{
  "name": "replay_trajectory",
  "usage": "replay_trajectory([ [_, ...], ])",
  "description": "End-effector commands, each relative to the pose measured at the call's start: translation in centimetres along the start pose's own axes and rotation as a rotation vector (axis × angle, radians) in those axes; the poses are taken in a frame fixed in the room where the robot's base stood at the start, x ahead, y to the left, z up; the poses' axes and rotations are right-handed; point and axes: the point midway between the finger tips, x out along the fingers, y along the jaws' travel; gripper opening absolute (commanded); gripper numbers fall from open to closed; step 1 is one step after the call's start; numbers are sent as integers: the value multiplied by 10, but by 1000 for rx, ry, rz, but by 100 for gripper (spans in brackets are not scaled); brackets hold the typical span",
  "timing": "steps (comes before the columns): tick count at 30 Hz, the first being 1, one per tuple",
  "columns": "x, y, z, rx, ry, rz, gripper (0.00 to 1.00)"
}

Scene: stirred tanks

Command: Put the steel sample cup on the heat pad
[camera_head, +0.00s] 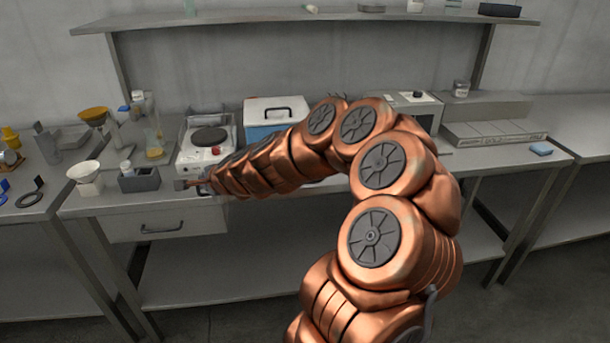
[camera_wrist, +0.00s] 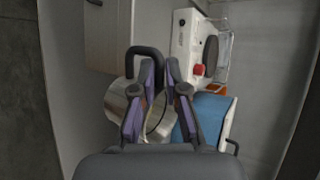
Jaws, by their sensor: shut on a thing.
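The steel sample cup (camera_wrist: 118,101) shows in the wrist view as a shiny metal vessel with a black loop handle (camera_wrist: 145,50). My gripper (camera_wrist: 160,68) is shut on it, with its dark, purple-padded fingers partly hiding the cup. In the head view my gripper (camera_head: 190,184) is small, near the bench's front edge; I cannot make out the cup there. The heat pad (camera_head: 209,136) is a dark round plate on a white unit with a red knob, just behind and right of my gripper. It also shows in the wrist view (camera_wrist: 210,54), apart from the cup.
A blue box with a white lid (camera_head: 262,129) stands right of the heater unit. A dark grey holder (camera_head: 140,181) and a flask (camera_head: 154,150) stand left of it. A white funnel-topped piece (camera_head: 86,176) is near the left end. A shelf (camera_head: 300,17) runs above.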

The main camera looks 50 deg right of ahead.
Motion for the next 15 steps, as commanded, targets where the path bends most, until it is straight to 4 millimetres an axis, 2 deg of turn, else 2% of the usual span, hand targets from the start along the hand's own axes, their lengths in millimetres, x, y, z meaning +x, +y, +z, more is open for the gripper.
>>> replay_trajectory([
  [1,-8,-1,-20,2,13,-6,0],
  [6,-40,-6,-67,-1,43,-8,0],
  [15,-105,-5,-133,-6,95,-3,0],
])
